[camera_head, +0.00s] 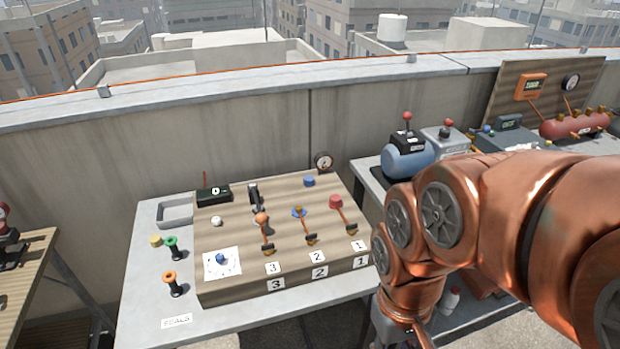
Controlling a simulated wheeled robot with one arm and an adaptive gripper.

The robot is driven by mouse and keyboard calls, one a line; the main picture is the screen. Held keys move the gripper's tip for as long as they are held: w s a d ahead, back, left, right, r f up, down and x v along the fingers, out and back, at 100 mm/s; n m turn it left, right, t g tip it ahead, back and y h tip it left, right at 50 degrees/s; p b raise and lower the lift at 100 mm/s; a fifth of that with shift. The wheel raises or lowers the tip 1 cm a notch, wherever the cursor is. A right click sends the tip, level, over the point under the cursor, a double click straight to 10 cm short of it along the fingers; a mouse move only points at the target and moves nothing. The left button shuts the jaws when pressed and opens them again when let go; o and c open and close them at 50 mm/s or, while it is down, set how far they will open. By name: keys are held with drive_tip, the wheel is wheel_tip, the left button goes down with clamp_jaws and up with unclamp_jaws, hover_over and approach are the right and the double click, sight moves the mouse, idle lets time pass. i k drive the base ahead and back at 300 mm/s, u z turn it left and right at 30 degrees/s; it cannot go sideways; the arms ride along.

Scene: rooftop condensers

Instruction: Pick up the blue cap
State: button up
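Several blue parts show on the wooden panel (240,236). A small blue cap-like piece (309,181) sits near its back edge, left of a round gauge. A blue knob (220,258) sits on a white dial sheet at the front left. A blue star-shaped handle (298,212) tops the middle lever, marked 2. I cannot tell for certain which the task calls the cap; the back piece looks most like one. My copper arm fills the right side and reaches down past the panel's right edge. My gripper is out of view below, so its fingers are hidden.
The grey table (150,310) also holds yellow (155,240), green (171,242) and orange (169,277) pieces and an empty grey tray (175,212). Upright levers (336,203) rise from the panel. A blue compressor (407,158) stands on the right table. A concrete parapet runs behind.

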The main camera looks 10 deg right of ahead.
sight(308, 181)
drive_tip(key=z, duration=1.65)
drive_tip(key=i, duration=0.8)
drive_tip(key=u, duration=3.55)
